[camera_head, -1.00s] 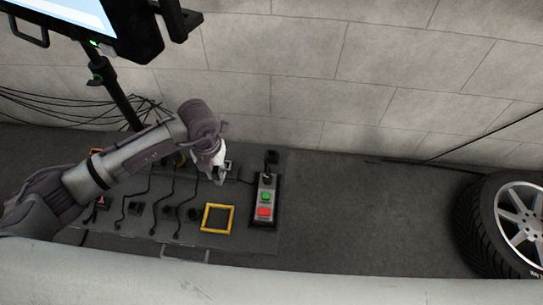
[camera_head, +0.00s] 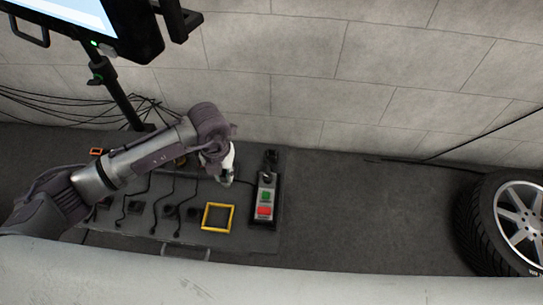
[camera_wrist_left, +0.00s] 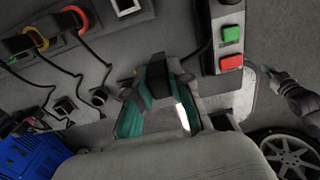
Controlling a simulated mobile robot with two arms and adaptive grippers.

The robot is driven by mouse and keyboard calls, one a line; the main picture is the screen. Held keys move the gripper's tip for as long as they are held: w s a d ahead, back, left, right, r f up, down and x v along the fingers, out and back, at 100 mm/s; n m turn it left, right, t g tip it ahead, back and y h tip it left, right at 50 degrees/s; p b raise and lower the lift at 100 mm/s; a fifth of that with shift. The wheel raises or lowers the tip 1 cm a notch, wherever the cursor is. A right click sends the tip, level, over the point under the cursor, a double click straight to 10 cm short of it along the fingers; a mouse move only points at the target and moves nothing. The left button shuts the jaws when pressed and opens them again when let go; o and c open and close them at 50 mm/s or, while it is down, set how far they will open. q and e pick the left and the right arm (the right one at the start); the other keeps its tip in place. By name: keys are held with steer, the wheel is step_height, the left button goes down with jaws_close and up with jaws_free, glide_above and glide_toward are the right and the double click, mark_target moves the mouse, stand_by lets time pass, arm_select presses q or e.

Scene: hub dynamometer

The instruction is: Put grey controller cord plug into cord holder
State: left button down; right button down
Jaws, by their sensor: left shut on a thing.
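My left gripper (camera_head: 227,180) is over the dark panel, left of the controller (camera_head: 264,204) with green and red buttons. In the left wrist view its teal fingers (camera_wrist_left: 159,115) are shut on a dark plug (camera_wrist_left: 157,80). A thin cord runs from beside the controller (camera_wrist_left: 229,38) toward this plug. A white-framed holder (camera_wrist_left: 127,5) shows at the top of the wrist view, apart from the plug; the head view hides it behind my gripper. A yellow-framed holder (camera_head: 204,217) lies left of the controller. What looks like my right gripper (camera_wrist_left: 281,78) shows small; its jaws are unclear.
Red (camera_wrist_left: 73,12) and yellow (camera_wrist_left: 40,37) holders with cords sit on the panel (camera_head: 200,237). Several loose black cords cross it. A monitor stand (camera_head: 119,98) rises behind, and a wheel (camera_head: 510,222) stands far right. Floor between panel and wheel is clear.

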arm_select(q)
steer(key=d+b, duration=0.1)
steer(key=d, duration=0.9)
steer(key=shift+s, duration=0.15)
steer(key=shift+d, duration=0.55)
arm_select(e)
steer(key=shift+w+a+r, duration=0.45)
steer(key=shift+w+a, duration=0.05)
steer(key=shift+w, duration=0.1)
